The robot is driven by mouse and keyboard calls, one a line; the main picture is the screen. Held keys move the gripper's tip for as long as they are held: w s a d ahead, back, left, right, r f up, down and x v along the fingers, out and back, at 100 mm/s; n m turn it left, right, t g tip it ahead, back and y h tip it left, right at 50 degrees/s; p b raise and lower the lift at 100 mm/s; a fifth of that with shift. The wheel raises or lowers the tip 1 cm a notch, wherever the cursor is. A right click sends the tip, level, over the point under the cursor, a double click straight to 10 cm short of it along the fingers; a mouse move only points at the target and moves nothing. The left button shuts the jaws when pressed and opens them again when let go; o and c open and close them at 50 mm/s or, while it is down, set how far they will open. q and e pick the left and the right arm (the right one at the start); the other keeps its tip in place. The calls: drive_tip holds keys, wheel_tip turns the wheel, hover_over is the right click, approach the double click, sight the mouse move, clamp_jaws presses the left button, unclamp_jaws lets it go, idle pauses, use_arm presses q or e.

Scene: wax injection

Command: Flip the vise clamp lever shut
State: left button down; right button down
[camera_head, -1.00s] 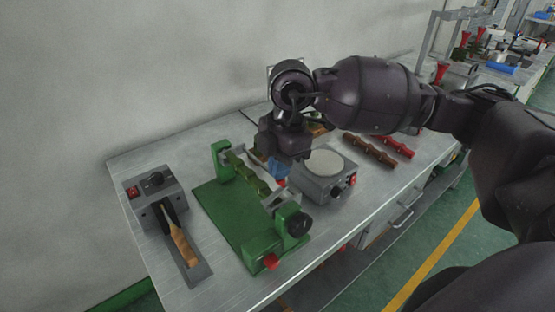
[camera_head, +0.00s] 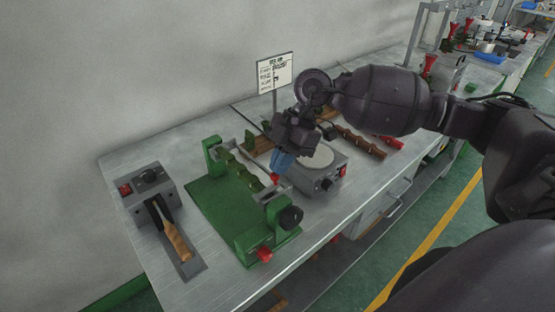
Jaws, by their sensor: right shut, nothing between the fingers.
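The green vise (camera_head: 226,206) stands on the metal bench with an olive-green, knobbed piece (camera_head: 246,174) lying along it between its end blocks. At its near end are a black round knob (camera_head: 291,217) and a red-tipped part (camera_head: 264,254), which may be the clamp lever; its exact position is hard to tell. My right gripper (camera_head: 280,166) has blue fingertips, shut and empty. It is over the bench between the vise and the grey round-plate device, apart from the red tip. My left gripper is not in view.
A grey device with a pale round plate (camera_head: 319,156) stands right of the vise. A grey unit (camera_head: 150,190) with a wooden-handled tool (camera_head: 177,240) is at left. Brown (camera_head: 360,142) and red (camera_head: 391,142) rods lie behind. A sign (camera_head: 274,74) stands at the back.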

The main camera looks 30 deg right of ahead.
idle(0.3)
drive_tip(key=shift+a+r, duration=0.2)
drive_tip(key=shift+a, duration=0.1)
drive_tip(key=shift+s+a+r+p, duration=0.1)
drive_tip(key=shift+a+r+p, duration=0.05)
drive_tip(key=shift+a+p, duration=0.3)
drive_tip(key=shift+r, duration=0.1)
